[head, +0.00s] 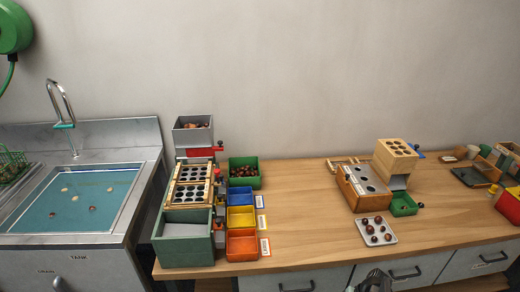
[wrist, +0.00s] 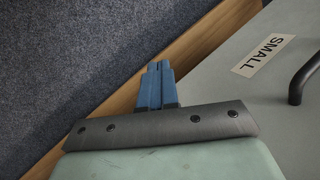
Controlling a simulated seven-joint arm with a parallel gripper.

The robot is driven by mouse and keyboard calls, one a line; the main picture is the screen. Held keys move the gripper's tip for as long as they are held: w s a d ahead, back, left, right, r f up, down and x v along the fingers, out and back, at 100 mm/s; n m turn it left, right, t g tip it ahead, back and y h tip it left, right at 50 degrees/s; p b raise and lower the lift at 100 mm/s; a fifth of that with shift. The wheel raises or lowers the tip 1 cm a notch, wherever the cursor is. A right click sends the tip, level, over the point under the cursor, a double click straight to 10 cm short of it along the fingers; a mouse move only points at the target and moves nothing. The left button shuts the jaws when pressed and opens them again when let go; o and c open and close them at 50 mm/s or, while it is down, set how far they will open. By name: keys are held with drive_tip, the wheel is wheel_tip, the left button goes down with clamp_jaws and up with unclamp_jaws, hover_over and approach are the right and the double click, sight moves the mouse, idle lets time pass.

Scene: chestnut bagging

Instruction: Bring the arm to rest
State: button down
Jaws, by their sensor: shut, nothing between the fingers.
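My gripper (wrist: 158,66) shows in the wrist view with its two blue fingers closed together and nothing between them. It is in front of a pale grey drawer front with a label reading SMALL (wrist: 269,54) and a dark handle (wrist: 308,80). I cannot see it touching anything. In the head view a dark shape shows at the bottom edge, below the counter's front; its fingers cannot be made out there.
The wooden counter (head: 310,205) carries a chestnut sorter with green bin (head: 186,247), blue, yellow and orange trays (head: 242,246), a wooden box with holes (head: 362,188) and a white chestnut tray (head: 364,225). A water-filled sink (head: 90,170) stands left. Grey drawers (head: 380,272) line the front.

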drive_tip(key=s+a+f+n+g+h, duration=0.2)
drive_tip(key=s+a+f, duration=0.3)
drive_tip(key=s+a, duration=0.4)
drive_tip(key=s+a+f+n+g+h, duration=0.2)
drive_tip(key=s+a+f+g, duration=0.2)
drive_tip(key=s+a, duration=0.5)
drive_tip(key=shift+s+a+f+n+g+h, duration=0.3)
drive_tip(key=shift+s+f, duration=0.4)
drive_tip(key=shift+s, duration=0.6)
drive_tip(key=shift+d, duration=0.1)
